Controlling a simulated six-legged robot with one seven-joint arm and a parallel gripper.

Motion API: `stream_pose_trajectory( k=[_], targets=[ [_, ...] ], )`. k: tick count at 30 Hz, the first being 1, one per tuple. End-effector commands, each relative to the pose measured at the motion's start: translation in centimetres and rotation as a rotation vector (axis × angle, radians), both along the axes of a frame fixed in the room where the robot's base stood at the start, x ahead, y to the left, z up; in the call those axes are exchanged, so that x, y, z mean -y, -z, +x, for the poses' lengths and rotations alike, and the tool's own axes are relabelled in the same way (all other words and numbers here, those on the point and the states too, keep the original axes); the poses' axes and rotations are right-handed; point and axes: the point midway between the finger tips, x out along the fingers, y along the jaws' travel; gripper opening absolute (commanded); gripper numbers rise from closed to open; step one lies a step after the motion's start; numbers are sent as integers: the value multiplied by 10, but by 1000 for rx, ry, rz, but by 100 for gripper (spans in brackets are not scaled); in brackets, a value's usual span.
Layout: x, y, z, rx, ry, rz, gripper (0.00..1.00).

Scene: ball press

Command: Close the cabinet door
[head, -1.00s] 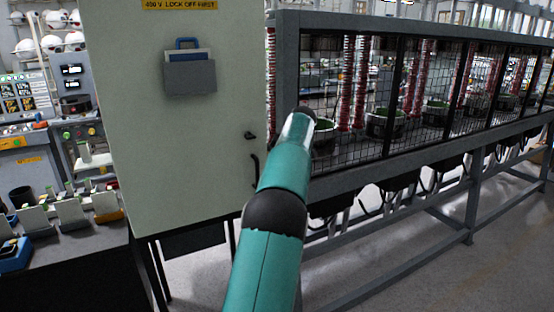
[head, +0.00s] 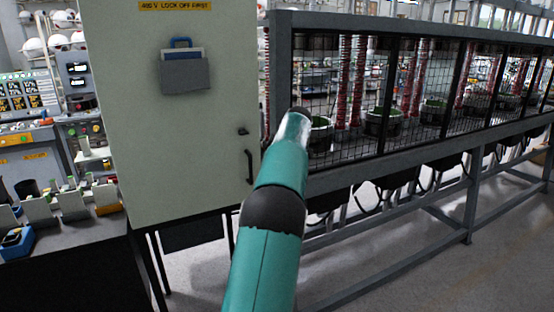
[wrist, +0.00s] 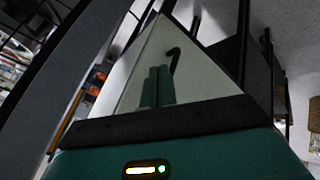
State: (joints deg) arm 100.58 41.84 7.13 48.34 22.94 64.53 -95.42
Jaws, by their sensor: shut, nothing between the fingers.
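The cabinet door (head: 190,145) is a tall pale green panel left of centre in the head view. It has a yellow warning label, a grey document pocket (head: 186,75) and a dark handle (head: 249,167) near its right edge. I cannot tell from here whether it sits flush with its frame. In the wrist view the pale panel (wrist: 205,80) and its dark handle (wrist: 173,58) show ahead of my gripper (wrist: 158,70). My gripper's teal fingers are together and empty. In the head view my arm hides the gripper. Contact with the door cannot be told.
A grey-framed mesh enclosure (head: 281,75) with red coils and pots runs along the right, close to my arm. A dark workbench (head: 75,265) with small fixtures stands at the left. Grey floor (head: 395,275) is open below and in front of the enclosure.

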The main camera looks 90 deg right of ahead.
Motion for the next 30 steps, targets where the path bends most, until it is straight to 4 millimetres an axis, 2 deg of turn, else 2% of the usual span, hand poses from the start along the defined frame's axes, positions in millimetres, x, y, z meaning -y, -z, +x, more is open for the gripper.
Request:
stream_pose_trajectory(
  k=[15,22,30],
  targets=[
    [-16,-70,-45,-1,0,-2,0],
    [-21,-80,-54,-1,0,0,0],
    [-23,-82,-51,0,-2,1,0]
  ],
)
